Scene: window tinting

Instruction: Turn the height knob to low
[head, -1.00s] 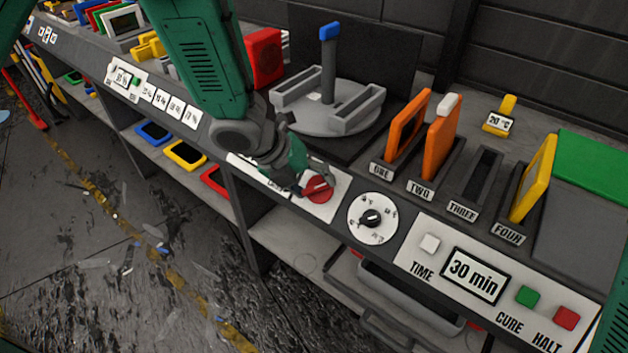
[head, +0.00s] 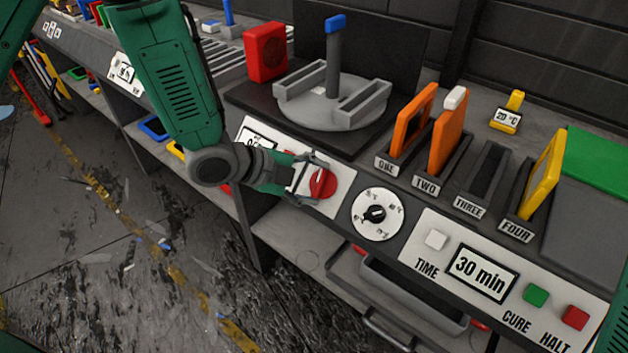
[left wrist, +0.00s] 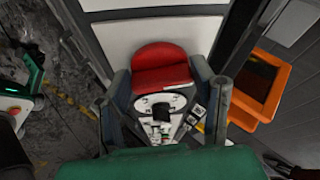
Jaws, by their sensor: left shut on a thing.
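A round red knob (head: 322,184) sits on a white panel at the front of the bench, below the turntable. My left gripper (head: 308,181) comes in from the left and is shut on the red knob. In the left wrist view the red knob (left wrist: 162,70) lies between the two fingers of my left gripper (left wrist: 160,90). The gripper hides part of the panel's marks, so I cannot read the knob's setting. My right gripper is not in view.
A black knob on a round white dial (head: 375,214) is just right of the red knob. A grey turntable (head: 330,108) with a blue-tipped post stands behind. Slots with orange frames (head: 412,122) and a panel with TIME, CURE and HALT buttons (head: 480,272) lie to the right.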

